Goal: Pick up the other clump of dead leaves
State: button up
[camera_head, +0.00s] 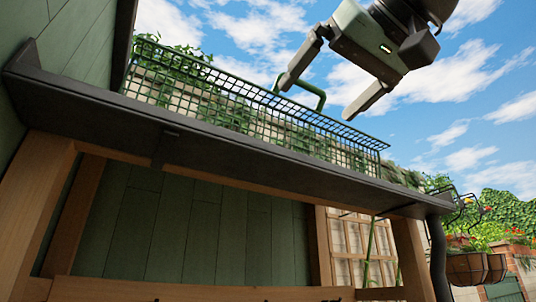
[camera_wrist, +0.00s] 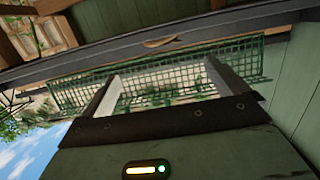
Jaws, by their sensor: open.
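My gripper (camera_head: 316,100) is open and empty, above the green wire basket (camera_head: 262,95) that stands on a dark shelf. In the wrist view its two fingers (camera_wrist: 162,72) are spread apart in front of the basket mesh (camera_wrist: 82,93). A small brown, leaf-like shape (camera_wrist: 162,41) lies on the dark shelf beyond the basket, apart from the fingers. I cannot tell for sure whether it is a clump of dead leaves. No clump of dead leaves can be made out in the head view, where the shelf top is seen from below.
The dark shelf (camera_head: 205,155) runs across on a wooden frame (camera_head: 38,200). The basket has a raised green handle (camera_head: 318,92), close to the fingers. Green leaves (camera_head: 150,55) show at its left end. Planters (camera_head: 466,268) hang at the far right. Open sky surrounds my gripper.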

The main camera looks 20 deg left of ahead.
aim_at(274, 142)
jog(key=p+x, duration=0.7)
jog(key=x, duration=0.7)
jog(key=shift+a, duration=0.4)
jog(key=shift+w+a+f+p, duration=0.15)
jog(key=shift+w+a+p, duration=0.2)
jog(key=shift+w, duration=0.05)
jog(key=c, duration=1.1)
